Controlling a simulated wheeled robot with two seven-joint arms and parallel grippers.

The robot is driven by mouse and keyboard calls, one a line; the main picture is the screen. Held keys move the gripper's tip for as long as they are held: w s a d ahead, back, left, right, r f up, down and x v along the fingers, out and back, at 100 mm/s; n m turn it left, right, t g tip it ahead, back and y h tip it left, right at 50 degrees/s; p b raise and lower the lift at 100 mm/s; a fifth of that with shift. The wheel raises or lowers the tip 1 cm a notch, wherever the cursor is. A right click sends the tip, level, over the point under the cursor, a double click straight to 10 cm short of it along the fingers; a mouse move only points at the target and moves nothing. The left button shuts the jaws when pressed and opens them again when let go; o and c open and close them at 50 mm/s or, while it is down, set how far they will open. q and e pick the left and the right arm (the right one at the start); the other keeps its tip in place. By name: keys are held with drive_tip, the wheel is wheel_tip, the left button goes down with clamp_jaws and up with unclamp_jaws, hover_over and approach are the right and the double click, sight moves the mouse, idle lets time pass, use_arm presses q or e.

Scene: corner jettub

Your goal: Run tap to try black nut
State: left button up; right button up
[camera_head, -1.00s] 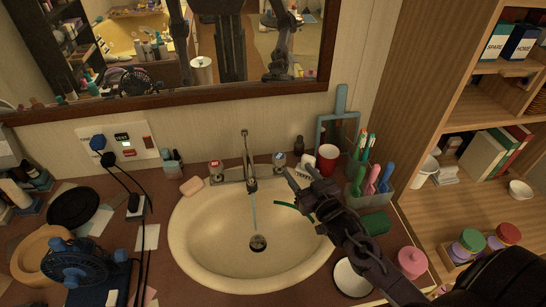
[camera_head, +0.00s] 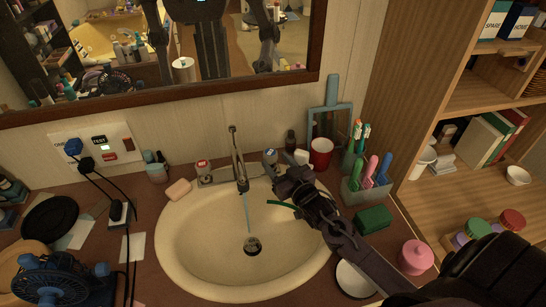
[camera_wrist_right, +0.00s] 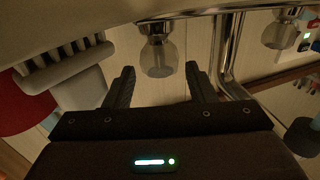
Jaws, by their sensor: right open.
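The tap (camera_head: 237,160) stands at the back of the cream sink (camera_head: 172,245). A thin blue stream of water (camera_head: 247,212) falls from its spout towards the drain (camera_head: 252,246). The hot knob (camera_head: 203,166) has a red cap; the cold knob (camera_head: 270,155) has a blue cap. My right gripper (camera_head: 281,172) is open at the cold knob. In the right wrist view the clear cold knob (camera_wrist_right: 158,52) appears between the two spread fingers (camera_wrist_right: 158,85), with no clear contact. I cannot pick out a black nut. My left gripper is not directly in view.
A red cup (camera_head: 321,153) and a holder of brushes (camera_head: 366,190) stand right of the tap. Soap (camera_head: 178,190) lies to the left. A blue fan (camera_head: 58,278) and cables occupy the left counter. A mirror (camera_head: 150,98) hangs behind. The basin is open.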

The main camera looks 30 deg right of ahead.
drive_tip(key=shift+w+a, duration=0.1)
drive_tip(key=shift+w, duration=1.3)
drive_tip(key=c, duration=0.7)
